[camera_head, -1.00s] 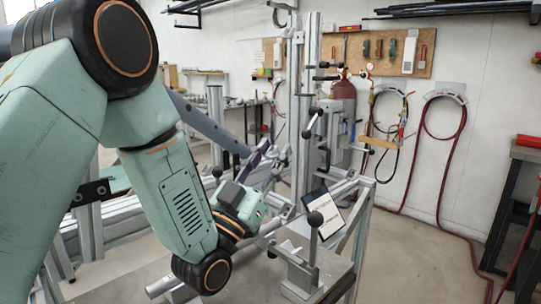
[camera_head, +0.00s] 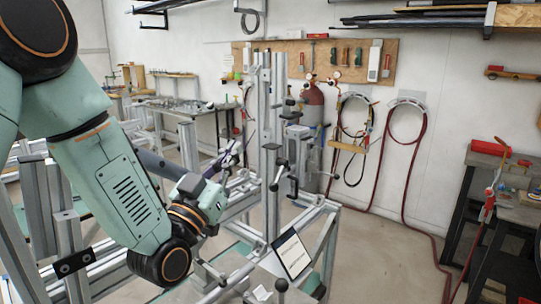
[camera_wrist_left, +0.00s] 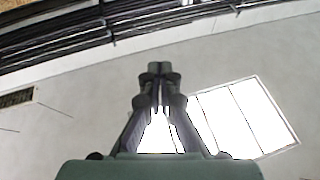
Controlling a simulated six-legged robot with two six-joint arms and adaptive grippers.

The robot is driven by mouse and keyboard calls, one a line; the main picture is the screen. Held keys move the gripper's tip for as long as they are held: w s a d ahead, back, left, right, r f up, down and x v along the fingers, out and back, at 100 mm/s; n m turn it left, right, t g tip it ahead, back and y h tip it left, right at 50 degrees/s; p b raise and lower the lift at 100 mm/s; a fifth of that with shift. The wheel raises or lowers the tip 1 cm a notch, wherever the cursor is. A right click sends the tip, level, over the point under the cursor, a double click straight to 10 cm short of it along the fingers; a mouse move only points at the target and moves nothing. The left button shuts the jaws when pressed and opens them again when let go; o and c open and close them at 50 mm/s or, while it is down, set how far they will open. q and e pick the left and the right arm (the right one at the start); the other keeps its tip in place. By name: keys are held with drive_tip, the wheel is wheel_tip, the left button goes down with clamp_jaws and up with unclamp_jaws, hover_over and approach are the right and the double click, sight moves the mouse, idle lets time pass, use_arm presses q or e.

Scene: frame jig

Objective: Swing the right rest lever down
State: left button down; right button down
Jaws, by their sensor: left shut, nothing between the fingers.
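My left gripper (camera_head: 232,148) is in the middle of the head view, pointing up and away beside the jig's upright post (camera_head: 267,140). Its fingers are together and empty; the wrist view also shows the closed fingertips (camera_wrist_left: 160,75) against a plain wall. A lever with a black ball knob (camera_head: 281,285) stands upright at the lower edge of the head view, its lower part cut off. Another black-knobbed lever (camera_head: 278,174) is on the post, to the right of my gripper. I cannot tell for certain which is the right rest lever. My right gripper is not in view.
A red cylinder (camera_head: 312,108) and hanging hoses (camera_head: 408,125) are along the back wall. A dark bench (camera_head: 505,165) stands at the right. Floor is clear between jig and bench.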

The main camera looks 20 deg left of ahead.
use_arm(q)
wheel_tip(320, 180, up, 2)
drive_tip(key=g+p, duration=0.3)
drive_tip(key=p, duration=0.3)
drive_tip(key=m+g+p, duration=0.2)
drive_tip(key=g+p, duration=0.1)
drive_tip(key=g, duration=0.1)
approach(279, 175)
drive_tip(key=w+d+r, duration=0.1)
drive_tip(key=w+r, duration=0.2)
drive_tip(key=w, duration=0.1)
drive_tip(key=f, duration=0.1)
drive_tip(key=w+f, duration=0.1)
drive_tip(key=f, duration=0.1)
drive_tip(key=shift+w+d+f, duration=0.1)
drive_tip(key=shift+w+f, duration=0.25)
drive_tip(key=shift+f, duration=0.05)
